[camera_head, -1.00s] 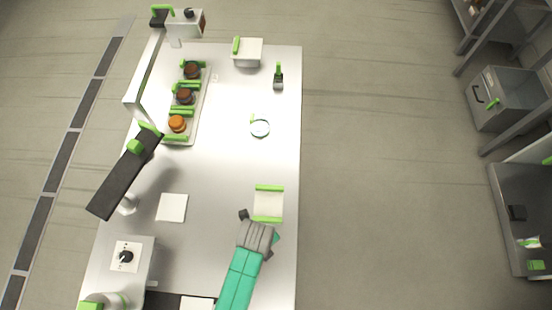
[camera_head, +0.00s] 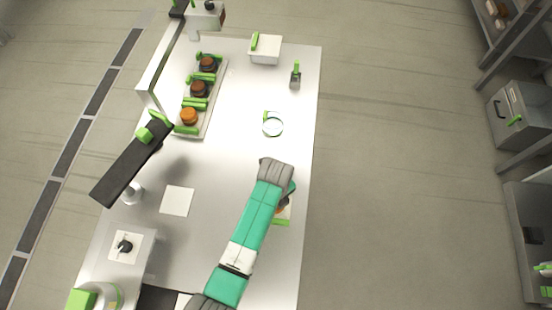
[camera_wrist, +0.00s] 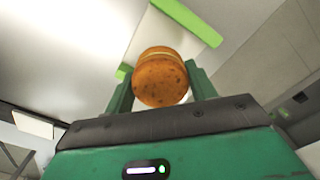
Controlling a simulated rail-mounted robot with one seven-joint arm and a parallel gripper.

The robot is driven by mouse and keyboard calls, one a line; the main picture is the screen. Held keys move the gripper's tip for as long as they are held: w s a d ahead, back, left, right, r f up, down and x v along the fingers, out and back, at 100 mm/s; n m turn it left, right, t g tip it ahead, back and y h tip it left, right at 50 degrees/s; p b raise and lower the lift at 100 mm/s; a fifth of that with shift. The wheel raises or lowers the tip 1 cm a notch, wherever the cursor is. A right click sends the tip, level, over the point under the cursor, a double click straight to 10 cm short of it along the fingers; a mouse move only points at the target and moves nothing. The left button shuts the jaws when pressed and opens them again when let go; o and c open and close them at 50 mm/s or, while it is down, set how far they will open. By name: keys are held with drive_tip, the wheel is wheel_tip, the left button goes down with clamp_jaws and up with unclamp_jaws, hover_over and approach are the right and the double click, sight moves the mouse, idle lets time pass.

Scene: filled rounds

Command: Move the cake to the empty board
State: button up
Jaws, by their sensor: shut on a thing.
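The cake (camera_wrist: 159,78), a round orange-brown sandwich with a pale middle layer, sits between the two green fingers of my gripper (camera_wrist: 158,69) in the wrist view. My gripper is shut on it. The board (camera_head: 284,214), pale with green edge strips, is mostly hidden under my arm in the head view, near the table's right edge. The board's green strip (camera_wrist: 188,22) also shows beyond the cake in the wrist view. A dark brown bit of the held cake (camera_head: 284,203) shows over the board. I cannot tell whether the cake touches it.
A tray (camera_head: 212,100) at the left back holds one orange and two dark rounds. A glass ring (camera_head: 273,124), a white box (camera_head: 265,52) and a green-handled tool (camera_head: 296,76) stand further back. A white square (camera_head: 177,201) lies at the left. The middle of the table is clear.

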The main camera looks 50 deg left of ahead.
drive_tip(key=shift+w+a+f, duration=0.1)
drive_tip(key=shift+w+a, duration=0.2)
drive_tip(key=shift+w, duration=0.05)
drive_tip(key=shift+f+b, duration=0.8)
drive_tip(key=shift+f, duration=0.85)
drive_tip(key=shift+f, duration=0.15)
drive_tip(key=o, duration=0.7)
wheel_tip(320, 180, up, 12)
drive_tip(key=p, duration=0.3)
drive_tip(key=shift+p, duration=0.35)
